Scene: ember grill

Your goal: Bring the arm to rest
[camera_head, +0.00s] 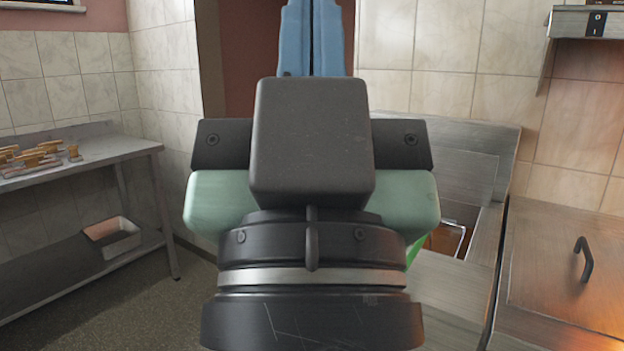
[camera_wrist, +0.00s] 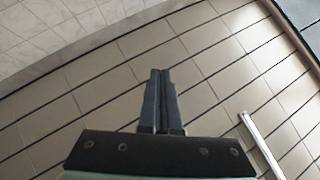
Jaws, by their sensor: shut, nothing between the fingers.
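My gripper (camera_head: 313,38) fills the middle of the head view, raised and pointing away from me, with its blue fingers at the top of the picture. The fingers are side by side with only a thin dark line between them. The wrist view shows the same fingers (camera_wrist: 161,100) shut and empty, in front of a tiled surface. My wrist and gripper body hide much of the middle of the scene.
A metal table (camera_head: 118,149) with several wooden-looking items stands at the left, a tray (camera_head: 112,236) on its lower shelf. At the right are a steel counter with a handled lid (camera_head: 560,262) and a sink-like recess. Grey floor (camera_head: 160,300) shows at lower left.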

